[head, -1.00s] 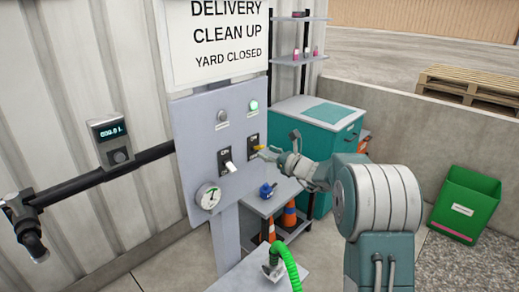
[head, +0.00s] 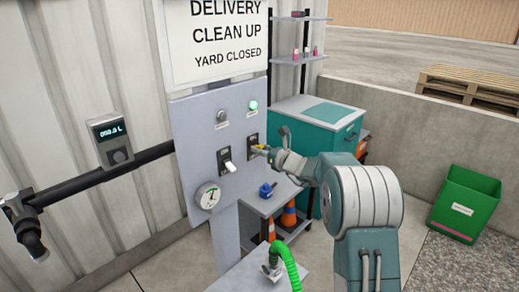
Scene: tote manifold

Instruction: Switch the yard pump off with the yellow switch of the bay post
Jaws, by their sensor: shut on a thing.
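The grey panel of the bay post (head: 187,135) stands at the wall, facing me. The yellow switch (head: 258,148) is at its right edge, partly hidden by my gripper (head: 267,152). My gripper is at the panel, with its jaws shut on the yellow switch. Whether the lever points up or down is hard to tell. A white switch (head: 228,166) is to its left, apart from my gripper. Above the yellow switch a green lamp (head: 253,106) is lit. The lamp (head: 222,116) above the white switch is grey and unlit.
A round gauge (head: 208,196) is low on the panel. A meter (head: 112,140) sits on the black pipe at left. A grey cart with a blue valve (head: 267,189) and a teal cabinet (head: 318,118) stand behind my arm. A green hose (head: 288,262) rises in front.

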